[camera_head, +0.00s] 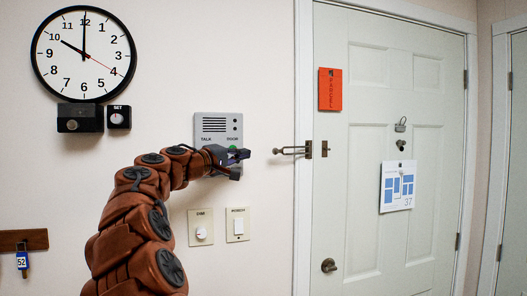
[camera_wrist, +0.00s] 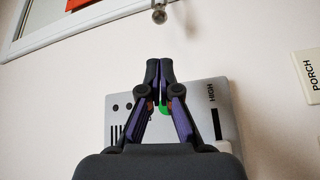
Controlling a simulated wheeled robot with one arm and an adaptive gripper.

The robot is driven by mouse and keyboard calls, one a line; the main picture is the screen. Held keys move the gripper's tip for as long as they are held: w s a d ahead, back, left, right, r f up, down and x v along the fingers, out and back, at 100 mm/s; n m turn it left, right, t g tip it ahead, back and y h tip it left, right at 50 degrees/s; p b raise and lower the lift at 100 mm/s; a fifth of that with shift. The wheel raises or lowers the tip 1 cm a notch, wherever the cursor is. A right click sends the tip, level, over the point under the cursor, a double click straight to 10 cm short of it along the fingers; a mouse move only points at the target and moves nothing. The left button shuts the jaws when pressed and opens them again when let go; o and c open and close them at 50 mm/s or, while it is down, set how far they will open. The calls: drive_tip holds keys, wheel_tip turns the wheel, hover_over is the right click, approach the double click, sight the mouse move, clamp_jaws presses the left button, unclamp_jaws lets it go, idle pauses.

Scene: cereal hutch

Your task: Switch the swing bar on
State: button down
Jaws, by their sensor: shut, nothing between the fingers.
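The swing bar (camera_head: 291,151) is a metal U-shaped arm at the left door frame. It points left, away from the door, over the wall. Its catch plate (camera_head: 324,149) is on the pale green door (camera_head: 363,60). My gripper (camera_head: 241,157) is left of the bar, in front of the grey intercom panel (camera_head: 213,125), apart from the bar. In the wrist view the fingertips of my gripper (camera_wrist: 160,66) are together with nothing between them. A round metal knob (camera_wrist: 159,16), apparently the bar's end, shows beyond them at the top.
The intercom panel, with a green button (camera_wrist: 163,107), lies behind my fingers. A dimmer (camera_head: 201,228) and a switch plate (camera_head: 238,225) are below. An orange sign (camera_head: 330,89) hangs on the door above the catch plate. A knob (camera_head: 329,265) is lower down.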

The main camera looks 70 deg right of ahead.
drive_tip(key=p+x, duration=0.3)
drive_tip(key=x, duration=0.7)
drive_tip(key=shift+f+p, duration=0.1)
drive_tip(key=shift+p, duration=0.25)
